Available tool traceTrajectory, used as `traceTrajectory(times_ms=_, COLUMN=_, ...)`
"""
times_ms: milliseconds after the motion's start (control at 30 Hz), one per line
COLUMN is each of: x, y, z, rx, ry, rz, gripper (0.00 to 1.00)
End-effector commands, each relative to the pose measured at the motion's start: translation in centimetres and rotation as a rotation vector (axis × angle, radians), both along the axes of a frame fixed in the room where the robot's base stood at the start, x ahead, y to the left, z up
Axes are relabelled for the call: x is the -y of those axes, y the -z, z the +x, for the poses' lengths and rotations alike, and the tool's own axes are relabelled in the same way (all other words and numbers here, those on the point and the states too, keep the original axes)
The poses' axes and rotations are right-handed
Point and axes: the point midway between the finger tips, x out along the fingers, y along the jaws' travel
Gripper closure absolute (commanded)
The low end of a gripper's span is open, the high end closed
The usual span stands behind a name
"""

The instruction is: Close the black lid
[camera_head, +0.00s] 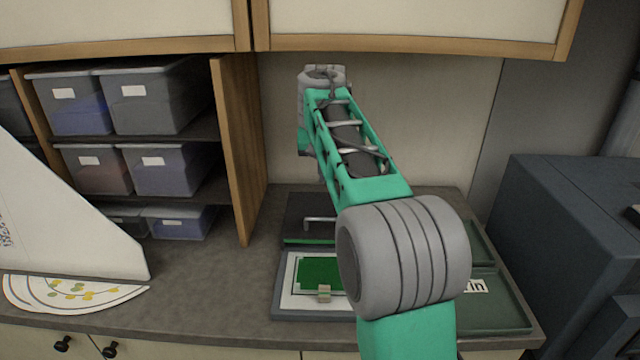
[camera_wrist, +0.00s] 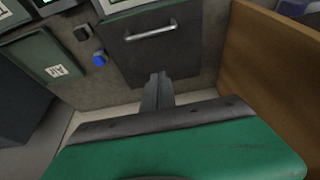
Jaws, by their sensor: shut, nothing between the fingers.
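The black lid (camera_head: 297,212) is a dark flat panel with a metal bar handle. It lies back behind a grey-framed tray (camera_head: 290,313) with a green board, leaving the board uncovered; its exact tilt is hard to judge. In the wrist view the lid (camera_wrist: 176,60) fills the upper middle, its handle running across it. My gripper (camera_wrist: 158,78) is shut and empty, its fingertips at the lid's edge farthest from the tray in that view. I cannot tell whether they touch it. In the head view my arm hides the fingers and part of the lid.
A wooden shelf side (camera_head: 238,150) stands left of the lid, also close at right in the wrist view (camera_wrist: 270,60). A labelled green tray (camera_head: 500,303) lies to the right. A blue-capped item (camera_wrist: 99,58) stands near the lid. Clear counter (camera_head: 215,285) lies left.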

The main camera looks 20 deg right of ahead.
Motion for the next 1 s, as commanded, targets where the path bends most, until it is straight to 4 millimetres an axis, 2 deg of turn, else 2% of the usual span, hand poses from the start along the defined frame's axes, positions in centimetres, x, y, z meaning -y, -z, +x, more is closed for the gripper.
traceTrajectory(times_ms=433, x=1.5, y=8.7, z=2.7, rx=-0.005, ry=0.004, rz=0.001, gripper=1.0)
traceTrajectory(times_ms=700, x=-0.1, y=9.5, z=-0.5, rx=-0.002, ry=0.0, rz=0.001, gripper=1.0)
traceTrajectory(times_ms=1000, x=-0.3, y=9.6, z=-0.8, rx=0.0, ry=0.0, rz=0.0, gripper=1.0)
